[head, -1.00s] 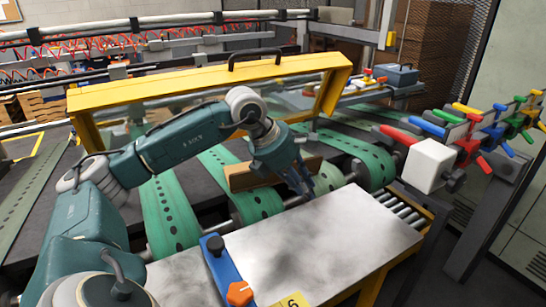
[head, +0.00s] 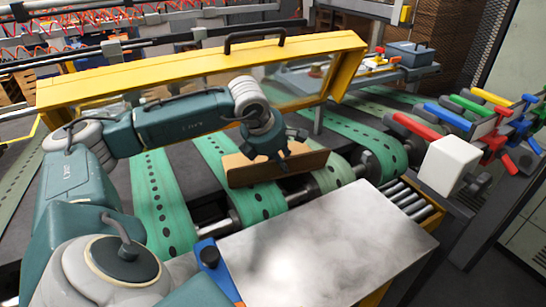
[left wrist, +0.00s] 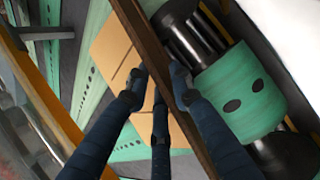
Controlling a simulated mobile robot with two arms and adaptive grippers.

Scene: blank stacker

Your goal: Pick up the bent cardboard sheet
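The bent cardboard sheet (head: 248,172) is brown and lies on the green conveyor belts, with one long flap standing up towards me. In the left wrist view the sheet (left wrist: 112,52) lies flat to the left, and its raised edge runs diagonally between my fingers. My left gripper (head: 284,163) is over the right part of the sheet, pointing down. In the left wrist view its fingers (left wrist: 159,80) are apart on both sides of the raised edge, with a gap on the left. Contact on the right is unclear. My right gripper is not in view.
A yellow-framed guard (head: 190,66) with a black handle stands behind the sheet. A bare metal plate (head: 320,245) is in front, with rollers (head: 408,197) to its right. A white block (head: 450,165) and coloured levers (head: 495,115) are further right. Dark belt rollers (left wrist: 190,35) are close to my fingers.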

